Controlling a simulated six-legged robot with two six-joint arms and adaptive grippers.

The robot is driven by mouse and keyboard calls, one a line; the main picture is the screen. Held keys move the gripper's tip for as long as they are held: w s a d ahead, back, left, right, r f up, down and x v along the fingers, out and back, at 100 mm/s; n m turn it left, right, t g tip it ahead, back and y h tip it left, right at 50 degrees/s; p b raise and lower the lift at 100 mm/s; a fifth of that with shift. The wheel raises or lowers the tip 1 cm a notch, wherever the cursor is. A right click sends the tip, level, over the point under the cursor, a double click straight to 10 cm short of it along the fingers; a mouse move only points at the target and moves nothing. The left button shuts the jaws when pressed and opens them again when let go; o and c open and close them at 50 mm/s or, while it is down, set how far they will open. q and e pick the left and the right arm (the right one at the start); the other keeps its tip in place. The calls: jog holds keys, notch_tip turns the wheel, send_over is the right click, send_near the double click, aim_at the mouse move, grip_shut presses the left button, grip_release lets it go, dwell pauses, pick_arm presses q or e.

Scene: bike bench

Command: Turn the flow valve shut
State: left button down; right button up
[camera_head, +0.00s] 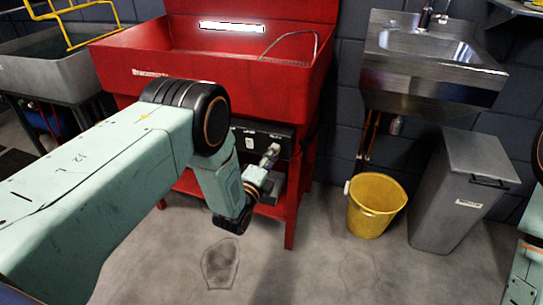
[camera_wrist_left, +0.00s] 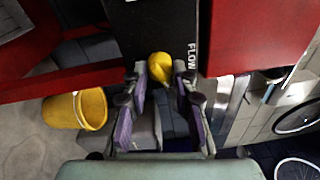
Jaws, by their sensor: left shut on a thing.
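The flow valve shows in the left wrist view as a yellow knob (camera_wrist_left: 160,66) on a black panel (camera_wrist_left: 158,28) beside the printed word FLOW. My left gripper (camera_wrist_left: 161,72) has one fingertip on each side of the knob and is shut on it. In the head view the left gripper (camera_head: 271,153) reaches the front of the black control box (camera_head: 244,132) under the red wash basin (camera_head: 215,72). There the knob is hidden by the gripper. My right gripper is out of view; only part of that arm shows at the right edge.
A yellow bucket (camera_head: 374,208) and a grey bin (camera_head: 462,190) stand on the floor to the right, below a steel sink (camera_head: 430,62). The red stand's legs and lower shelf are close to my left gripper. The floor in front is clear.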

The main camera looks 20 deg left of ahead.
pick_arm(q)
jog(key=n, duration=0.6)
jog(key=n+t+y+p, duration=0.1)
jog(key=n, duration=0.6)
jog(key=shift+n+y, duration=0.3)
dwell(0.3)
jog(key=c, duration=1.1)
grip_release()
jog(key=shift+o, duration=0.2)
jog(key=shift+s, duration=0.1)
jog(key=s+f, duration=0.1)
jog(key=s, duration=1)
jog(key=shift+s+a, duration=0.15)
jog(key=shift+s, duration=0.25)
